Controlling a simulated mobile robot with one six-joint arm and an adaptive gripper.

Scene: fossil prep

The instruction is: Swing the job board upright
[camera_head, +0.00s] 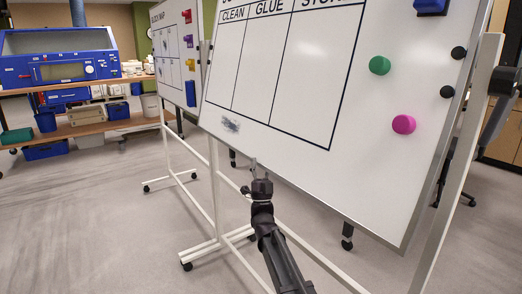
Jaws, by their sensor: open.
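The job board (300,75) is the large white board in the foreground, with columns headed CLEAN, GLUE and a third that is cut off. Its top runs out of the picture. It hangs in a white frame (465,155) with a dark pivot knob (503,82) at the right post. The board looks tilted in its frame; the exact angle is hard to tell. My gripper (256,168) is at the board's lower edge, left of its middle. It is open and holds nothing visible. I cannot tell whether it touches the board.
Green (379,65) and magenta (403,124) magnets sit on the board's right, with a dark smudge (230,124) at lower left. A second whiteboard (171,45) stands behind. A shelf bench (85,128) with a blue cabinet (62,58) is far left. The left floor is open.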

